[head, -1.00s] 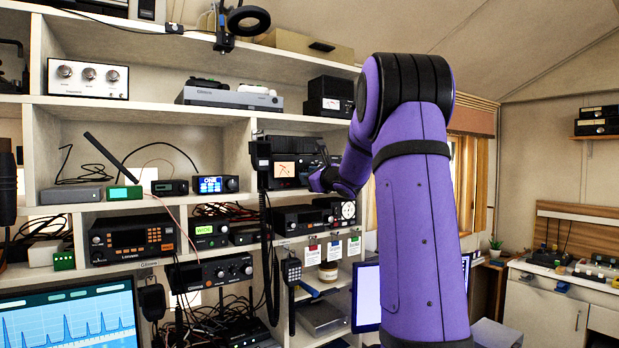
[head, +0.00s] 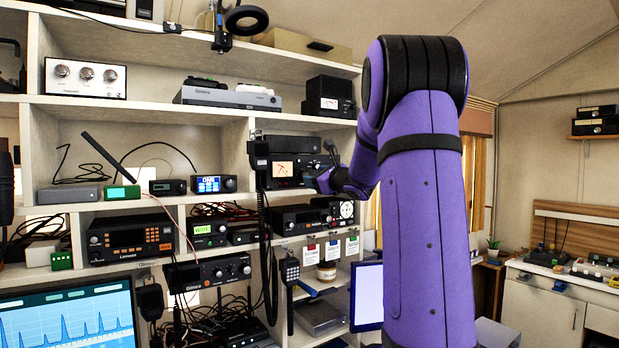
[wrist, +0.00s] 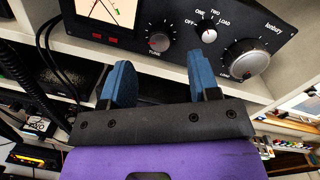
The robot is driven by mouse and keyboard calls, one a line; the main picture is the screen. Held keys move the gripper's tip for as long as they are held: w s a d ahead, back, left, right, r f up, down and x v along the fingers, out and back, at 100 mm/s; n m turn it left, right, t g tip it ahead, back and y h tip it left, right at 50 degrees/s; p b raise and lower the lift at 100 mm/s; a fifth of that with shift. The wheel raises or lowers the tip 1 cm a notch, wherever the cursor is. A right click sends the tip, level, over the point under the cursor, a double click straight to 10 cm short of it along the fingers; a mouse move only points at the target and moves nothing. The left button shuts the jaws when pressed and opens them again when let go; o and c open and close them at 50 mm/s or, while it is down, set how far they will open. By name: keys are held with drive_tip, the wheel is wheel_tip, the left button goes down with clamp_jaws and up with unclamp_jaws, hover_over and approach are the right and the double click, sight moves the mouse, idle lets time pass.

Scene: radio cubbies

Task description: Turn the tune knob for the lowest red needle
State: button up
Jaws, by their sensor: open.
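The tuner box (wrist: 272,15) is a black unit in the cubby, and it also shows in the head view with its lit meter (head: 283,169). In the wrist view the meter (wrist: 112,10) is cut off by the top edge, with part of a red needle visible. The tune knob (wrist: 159,42) is small and dark, labelled TUNE, right of the meter. My gripper (wrist: 160,72) is open and empty, its two blue fingers below the panel. The tune knob lies ahead of the gap between them, apart from both fingertips.
A selector knob (wrist: 206,34) is close to the right finger, and a larger knob (wrist: 242,60) sits farther right. A corded handset (head: 261,165) hangs left of the tuner. Cables (wrist: 50,50) run below its left side.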

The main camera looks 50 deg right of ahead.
drive_tip(key=s+a, duration=0.1)
drive_tip(key=s, duration=0.5)
drive_tip(key=shift+f, duration=0.1)
idle(0.6)
drive_tip(key=w+d+m+h, duration=0.1)
drive_tip(key=w+m, duration=0.5)
drive_tip(key=w, duration=0.5)
drive_tip(key=shift+d+g+h, duration=0.3)
drive_tip(key=shift+d+g, duration=0.1)
drive_tip(key=c, duration=0.9)
